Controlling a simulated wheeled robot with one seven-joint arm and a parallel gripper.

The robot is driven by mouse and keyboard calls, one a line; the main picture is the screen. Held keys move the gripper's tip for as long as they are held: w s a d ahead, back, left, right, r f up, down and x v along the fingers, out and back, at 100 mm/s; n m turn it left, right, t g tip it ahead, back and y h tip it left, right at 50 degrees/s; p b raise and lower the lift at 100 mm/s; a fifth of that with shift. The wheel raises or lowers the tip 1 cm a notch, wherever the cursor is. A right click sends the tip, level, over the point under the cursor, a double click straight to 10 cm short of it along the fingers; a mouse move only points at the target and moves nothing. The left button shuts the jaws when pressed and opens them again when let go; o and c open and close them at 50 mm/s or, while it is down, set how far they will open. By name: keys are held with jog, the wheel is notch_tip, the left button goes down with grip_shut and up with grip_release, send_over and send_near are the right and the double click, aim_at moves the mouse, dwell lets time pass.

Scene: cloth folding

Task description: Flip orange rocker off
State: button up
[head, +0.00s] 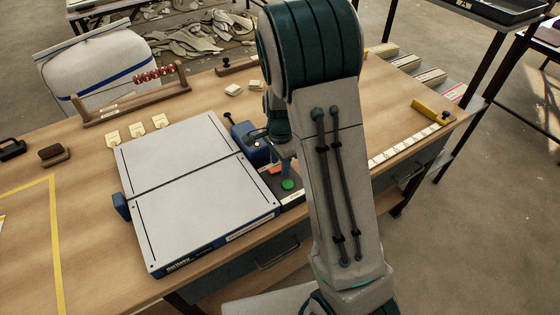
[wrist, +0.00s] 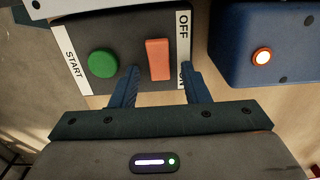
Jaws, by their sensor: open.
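The orange rocker (wrist: 158,59) is a small upright rectangle on a dark control panel (wrist: 125,30) in the wrist view. Beside it are a white OFF label (wrist: 183,35) and a green round button (wrist: 102,64) with a START label (wrist: 73,59).
A blue box with a lit orange button (wrist: 262,57) stands right of the panel in the wrist view. The white folding board (head: 195,190) lies left of the panel in the head view. A wooden rack with red beads (head: 135,100) stands behind it on the table (head: 90,250).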

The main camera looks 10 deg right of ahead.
jog(key=shift+c, duration=0.3)
grip_shut()
jog(key=shift+r, duration=0.1)
jog(key=shift+s+a+h+p, duration=0.15)
jog(key=shift+a+h+p, duration=0.05)
jog(key=shift+h+p, duration=0.45)
jog(key=shift+s+a+t+h+p, duration=0.15)
jog(key=shift+a+t+h+p, duration=0.15)
jog(key=shift+t+h+p, duration=0.5)
jog(key=shift+h, duration=0.55)
